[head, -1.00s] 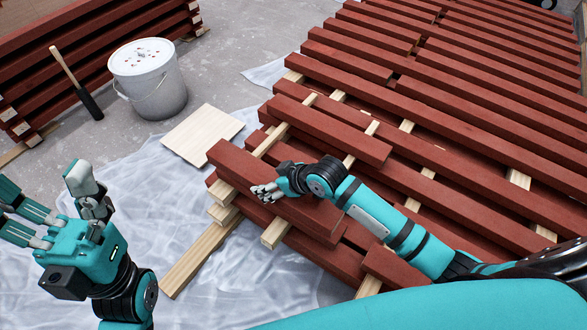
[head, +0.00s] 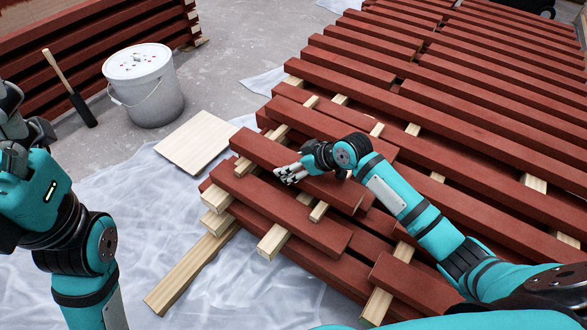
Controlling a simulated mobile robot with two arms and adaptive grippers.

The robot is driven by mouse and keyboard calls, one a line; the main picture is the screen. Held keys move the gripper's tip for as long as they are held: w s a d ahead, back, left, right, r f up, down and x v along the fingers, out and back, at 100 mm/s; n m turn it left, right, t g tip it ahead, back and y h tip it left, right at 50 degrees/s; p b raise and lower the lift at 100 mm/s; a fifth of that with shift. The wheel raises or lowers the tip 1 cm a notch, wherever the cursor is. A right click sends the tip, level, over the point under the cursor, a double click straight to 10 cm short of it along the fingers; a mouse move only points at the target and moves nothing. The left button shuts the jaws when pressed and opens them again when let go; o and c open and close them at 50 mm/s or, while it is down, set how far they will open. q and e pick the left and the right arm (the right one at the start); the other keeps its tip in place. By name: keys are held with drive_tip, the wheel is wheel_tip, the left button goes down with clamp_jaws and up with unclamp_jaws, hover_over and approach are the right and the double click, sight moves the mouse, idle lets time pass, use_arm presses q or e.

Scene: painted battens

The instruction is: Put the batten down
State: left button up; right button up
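The batten (head: 258,151) is a dark red painted bar. It lies level over or on the pale wooden spacers near the left end of the red batten stack. My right gripper (head: 290,174) reaches over it from the right, with its pale fingers closed down against its near side. Part of the batten is hidden by the hand, and I cannot tell whether its underside touches the spacers. My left gripper (head: 14,150) is at the left edge, raised, partly cut off, with nothing visible in it.
Another red batten (head: 262,200) lies just in front on pale spacers (head: 275,240). A white bucket (head: 146,90), a wooden-handled brush (head: 70,90) and a pale board (head: 197,142) are to the left. Plastic sheeting (head: 110,180) covers the floor. More battens are stacked at upper left.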

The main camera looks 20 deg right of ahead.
drive_tip(key=o, duration=1.8)
